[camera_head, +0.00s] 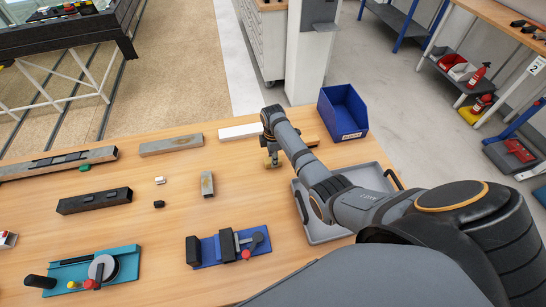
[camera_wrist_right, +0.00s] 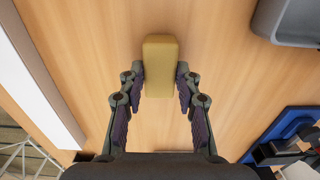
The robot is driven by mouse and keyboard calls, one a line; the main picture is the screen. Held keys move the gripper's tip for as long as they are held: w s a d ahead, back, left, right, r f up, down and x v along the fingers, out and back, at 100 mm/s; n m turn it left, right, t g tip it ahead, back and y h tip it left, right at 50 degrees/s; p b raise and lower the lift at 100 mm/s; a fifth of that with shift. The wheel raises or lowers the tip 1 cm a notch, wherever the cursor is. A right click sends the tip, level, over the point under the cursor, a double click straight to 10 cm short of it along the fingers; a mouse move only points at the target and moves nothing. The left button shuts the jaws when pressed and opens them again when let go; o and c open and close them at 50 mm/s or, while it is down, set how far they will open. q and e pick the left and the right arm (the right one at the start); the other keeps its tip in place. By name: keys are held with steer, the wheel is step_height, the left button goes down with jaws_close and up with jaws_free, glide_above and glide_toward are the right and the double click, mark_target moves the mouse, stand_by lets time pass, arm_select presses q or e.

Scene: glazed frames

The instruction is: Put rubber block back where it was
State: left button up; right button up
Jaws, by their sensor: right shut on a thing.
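The rubber block is a dull yellow, rounded block (camera_wrist_right: 160,65) between the fingertips of my right gripper (camera_wrist_right: 160,78) in the wrist view. Both fingers close on its near end, and its far end sticks out past them. In the head view the right gripper (camera_head: 271,154) points down at the wooden table's back part, left of the grey tray. My left gripper is out of view.
A grey tray (camera_head: 318,233) lies under my right forearm, with a blue bin (camera_head: 343,112) behind it. A white bar (camera_head: 240,131) and a grey bar (camera_head: 171,145) lie near the back edge. A blue clamp fixture (camera_head: 212,249) stands in front. Bare table surrounds the gripper's left side.

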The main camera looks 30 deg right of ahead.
steer(key=shift+f, duration=0.1)
steer(key=o, duration=1.1)
steer(key=shift+r, duration=0.35)
step_height(320, 180, up, 12)
steer(key=b, duration=0.1)
steer(key=shift+f+b, duration=0.2)
steer(key=shift+b, duration=0.1)
